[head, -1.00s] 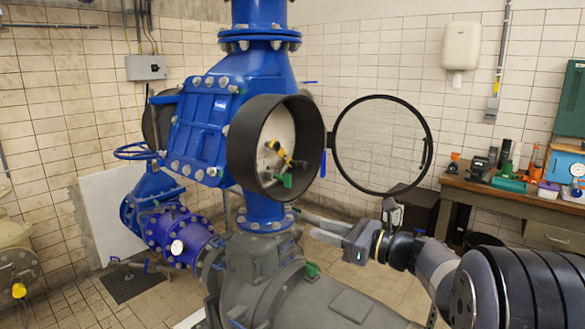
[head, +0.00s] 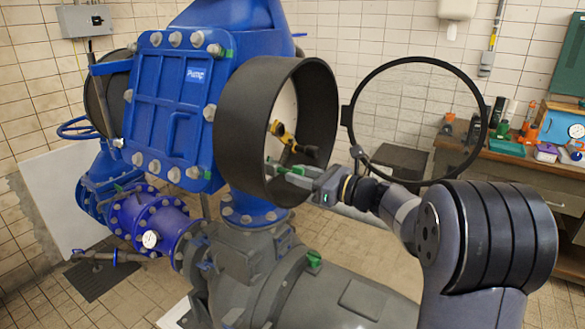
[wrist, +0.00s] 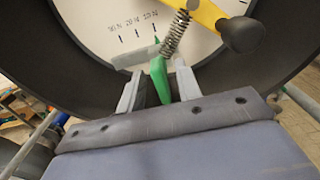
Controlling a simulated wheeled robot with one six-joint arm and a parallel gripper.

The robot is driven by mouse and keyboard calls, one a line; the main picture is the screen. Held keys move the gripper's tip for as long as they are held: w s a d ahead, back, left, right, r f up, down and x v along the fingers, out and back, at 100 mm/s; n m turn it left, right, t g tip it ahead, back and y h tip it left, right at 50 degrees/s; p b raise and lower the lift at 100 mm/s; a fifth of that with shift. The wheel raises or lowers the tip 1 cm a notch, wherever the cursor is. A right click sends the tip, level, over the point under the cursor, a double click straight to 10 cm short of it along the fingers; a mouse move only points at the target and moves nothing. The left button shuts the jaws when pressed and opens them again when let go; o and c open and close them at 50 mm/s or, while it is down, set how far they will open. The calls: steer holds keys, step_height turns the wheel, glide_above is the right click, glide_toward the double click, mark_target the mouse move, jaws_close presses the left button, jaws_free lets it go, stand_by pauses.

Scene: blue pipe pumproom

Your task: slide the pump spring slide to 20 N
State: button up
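The pump's round black housing (head: 232,135) is open and holds a white scale plate (wrist: 90,20). In the wrist view, the green slide (wrist: 159,78) hangs below a coil spring (wrist: 176,36); its thin tip is near the rightmost scale mark. The middle mark's label (wrist: 133,22) looks like 20 N; the outer labels are hard to read. My gripper (wrist: 158,80) is open, one finger on each side of the green slide, with a gap at the left and the right finger close. In the head view my gripper (head: 292,172) reaches into the housing's right side.
A yellow lever (wrist: 212,15) with a dark knob (wrist: 242,35) sits just above right of my gripper. The round glass cover (head: 415,110) stands swung open to the right, above my wrist. A workbench (head: 500,160) is at the right.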

steer(key=shift+x, duration=1.45)
steer(key=shift+c, duration=0.4)
jaws_close()
